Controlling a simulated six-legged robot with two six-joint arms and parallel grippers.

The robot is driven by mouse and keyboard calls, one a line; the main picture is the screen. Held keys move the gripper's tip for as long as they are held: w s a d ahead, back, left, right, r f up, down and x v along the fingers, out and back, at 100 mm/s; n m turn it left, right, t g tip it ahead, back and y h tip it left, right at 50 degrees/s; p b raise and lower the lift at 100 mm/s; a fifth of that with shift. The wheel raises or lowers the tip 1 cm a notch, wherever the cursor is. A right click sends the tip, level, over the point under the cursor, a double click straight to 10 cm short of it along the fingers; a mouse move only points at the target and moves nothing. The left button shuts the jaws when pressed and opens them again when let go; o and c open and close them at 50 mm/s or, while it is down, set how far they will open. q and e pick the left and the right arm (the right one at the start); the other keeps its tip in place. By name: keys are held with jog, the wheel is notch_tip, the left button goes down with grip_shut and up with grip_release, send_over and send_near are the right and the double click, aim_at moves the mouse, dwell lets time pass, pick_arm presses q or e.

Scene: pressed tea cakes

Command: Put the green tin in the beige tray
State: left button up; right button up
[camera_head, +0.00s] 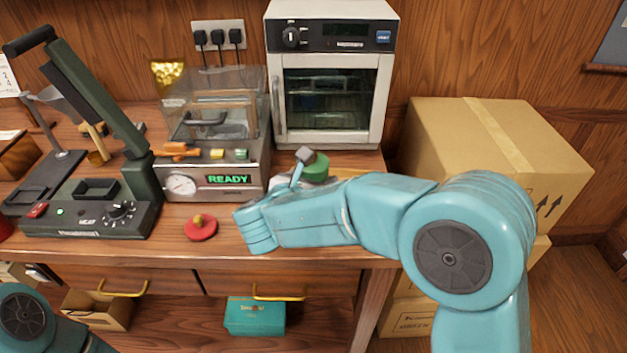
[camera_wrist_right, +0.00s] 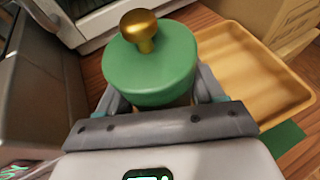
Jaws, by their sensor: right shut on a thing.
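The green tin (camera_wrist_right: 155,62) has a round green top with a gold knob and sits between the fingers of my right gripper (camera_wrist_right: 160,95), which is shut on it. In the head view the green tin (camera_head: 316,168) shows beyond my right forearm, partly covered by the gripper (camera_head: 302,165). The beige tray (camera_wrist_right: 285,92) is empty and lies just right of the tin in the wrist view. In the head view only a sliver of the tray (camera_head: 349,172) shows behind my arm. I cannot tell whether the tin touches the table. My left gripper is out of view.
A vacuum chamber machine (camera_head: 222,182) reading READY stands left of the tin, and a white oven (camera_head: 331,75) behind it. A red lid (camera_head: 201,229) with a gold knob lies near the table's front. A dark green press (camera_head: 95,205) is at left. Cardboard boxes (camera_head: 495,150) stand at right.

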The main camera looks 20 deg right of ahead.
jog(key=shift+s, duration=0.1)
jog(key=shift+f, duration=0.1)
jog(key=o, duration=1.1)
jog(key=shift+r, duration=0.3)
jog(key=v, duration=1.2)
jog(key=shift+f+b, duration=0.2)
jog(key=shift+b, duration=0.2)
